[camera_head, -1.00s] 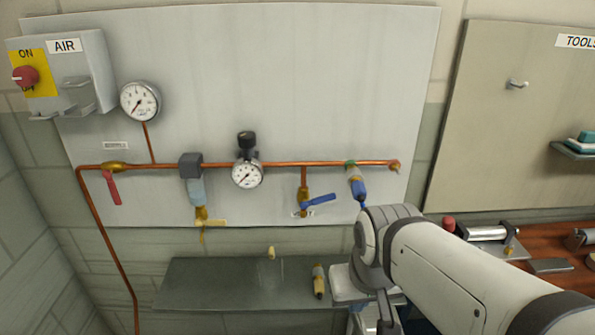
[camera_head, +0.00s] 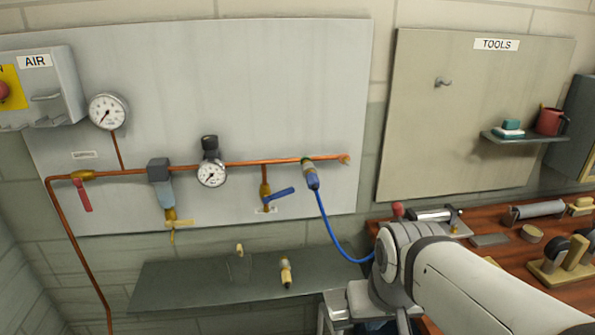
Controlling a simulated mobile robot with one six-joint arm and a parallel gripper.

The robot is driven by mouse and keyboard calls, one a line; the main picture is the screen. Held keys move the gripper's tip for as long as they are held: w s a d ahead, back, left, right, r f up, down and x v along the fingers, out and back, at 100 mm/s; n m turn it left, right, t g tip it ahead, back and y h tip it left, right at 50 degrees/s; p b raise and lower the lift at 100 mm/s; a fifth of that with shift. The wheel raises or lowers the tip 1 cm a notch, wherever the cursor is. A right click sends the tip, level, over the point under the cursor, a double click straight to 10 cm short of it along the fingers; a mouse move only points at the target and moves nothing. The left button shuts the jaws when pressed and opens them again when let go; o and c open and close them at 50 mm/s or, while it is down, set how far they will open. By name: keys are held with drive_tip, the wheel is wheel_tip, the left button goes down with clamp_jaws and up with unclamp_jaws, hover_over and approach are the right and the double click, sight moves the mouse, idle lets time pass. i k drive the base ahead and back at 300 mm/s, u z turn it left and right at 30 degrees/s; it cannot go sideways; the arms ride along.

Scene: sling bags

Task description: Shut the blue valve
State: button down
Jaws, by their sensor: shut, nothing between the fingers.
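The blue valve (camera_head: 279,196) is on a short copper drop pipe at the lower middle of the grey wall panel. Its blue lever sticks out to the right, tilted slightly up, across the vertical pipe. A small label sits behind its brass lower end, too small to read. My arm comes in from the lower right, with its joint well to the right of and below the valve. Nothing of mine touches the lever. My gripper is not visible; the arm's end runs out at the bottom of the picture.
A blue hose (camera_head: 340,237) hangs from the coupling (camera_head: 309,174) right of the valve and runs behind my arm. A dark shelf (camera_head: 200,290) juts out below the panel. A red-handled valve (camera_head: 82,193) is at left. A wooden bench (camera_head: 500,250) with tools stands at right.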

sight(266, 200)
drive_tip(key=z, duration=0.85)
drive_tip(key=k, duration=0.55)
drive_tip(key=u, duration=0.95)
drive_tip(key=i, duration=1)
drive_tip(key=u, duration=0.05)
